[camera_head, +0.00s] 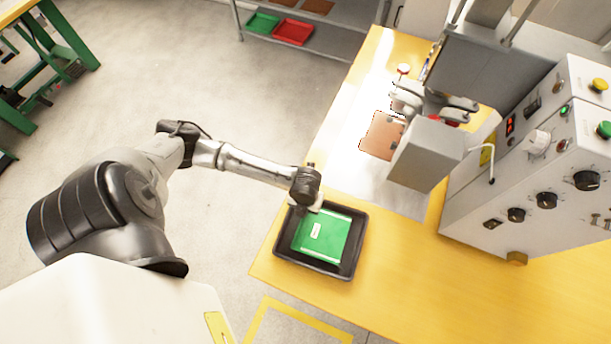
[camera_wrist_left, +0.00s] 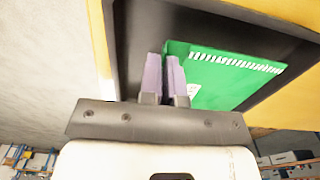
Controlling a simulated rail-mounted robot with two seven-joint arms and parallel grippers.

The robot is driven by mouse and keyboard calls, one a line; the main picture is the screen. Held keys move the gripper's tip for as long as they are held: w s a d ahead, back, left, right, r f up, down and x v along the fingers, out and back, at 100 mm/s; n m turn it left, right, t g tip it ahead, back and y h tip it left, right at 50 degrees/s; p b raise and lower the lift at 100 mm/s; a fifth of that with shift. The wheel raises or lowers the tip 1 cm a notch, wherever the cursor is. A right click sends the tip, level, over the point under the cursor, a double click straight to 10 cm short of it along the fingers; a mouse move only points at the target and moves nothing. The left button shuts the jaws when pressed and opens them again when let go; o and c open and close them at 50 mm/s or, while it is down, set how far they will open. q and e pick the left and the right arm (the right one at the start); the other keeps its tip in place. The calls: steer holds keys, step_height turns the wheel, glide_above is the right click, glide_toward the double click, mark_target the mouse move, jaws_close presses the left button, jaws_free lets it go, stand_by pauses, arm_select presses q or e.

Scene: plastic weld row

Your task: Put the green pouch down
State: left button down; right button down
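The green pouch (camera_head: 322,236), with a small white label, is within the black tray (camera_head: 352,262) on the yellow table's near left corner. In the left wrist view the pouch (camera_wrist_left: 225,75) shows its pale serrated edge, over the dark tray floor. My left gripper (camera_head: 314,204) is at the tray's far edge, at the pouch's upper side. In the wrist view its two pale purple fingers (camera_wrist_left: 163,75) are close together, with the pouch's edge running in between them. Whether the pouch's underside touches the tray floor cannot be told. My right gripper is not seen.
The yellow table (camera_head: 400,300) carries a grey machine with a control panel (camera_head: 550,150) on the right. A brown piece (camera_head: 381,135) lies under its head. Red (camera_head: 293,32) and green (camera_head: 263,23) bins sit on a back shelf. Table right of the tray is clear.

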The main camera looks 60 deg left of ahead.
arm_select(q)
steer(key=shift+f+b, duration=0.4)
steer(key=shift+f, duration=1.6)
steer(key=c, duration=1.3)
jaws_free()
steer(key=shift+f, duration=0.15)
steer(key=shift+c, duration=0.2)
